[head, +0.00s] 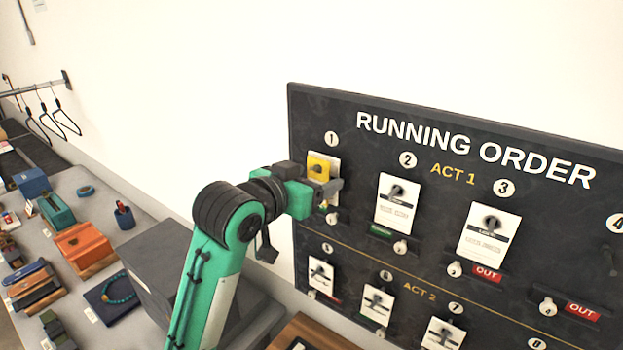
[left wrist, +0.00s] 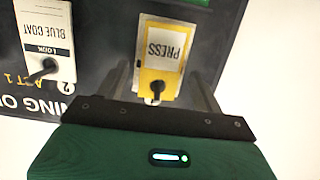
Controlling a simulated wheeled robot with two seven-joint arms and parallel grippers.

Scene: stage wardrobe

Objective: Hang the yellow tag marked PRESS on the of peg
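The yellow tag (head: 318,165) marked PRESS is at position 1 at the left of the running-order board (head: 400,165). In the left wrist view the PRESS tag (left wrist: 162,65) appears upside down, against the board, with a dark peg (left wrist: 158,87) showing at its hole end. A white card (head: 333,172) shows behind it. My left gripper (head: 328,190) is at the tag. In the wrist view its two fingers (left wrist: 162,85) stand on either side of the tag, with gaps visible, so it looks open. My right gripper is in neither view.
White cards hang at position 2 (head: 397,204) and position 3 (head: 487,236); the wrist view shows the BLUE COAT card (left wrist: 46,40) close by. Smaller cards hang in the lower row. A table (head: 75,185) with an orange box (head: 83,247) and other props stands at left.

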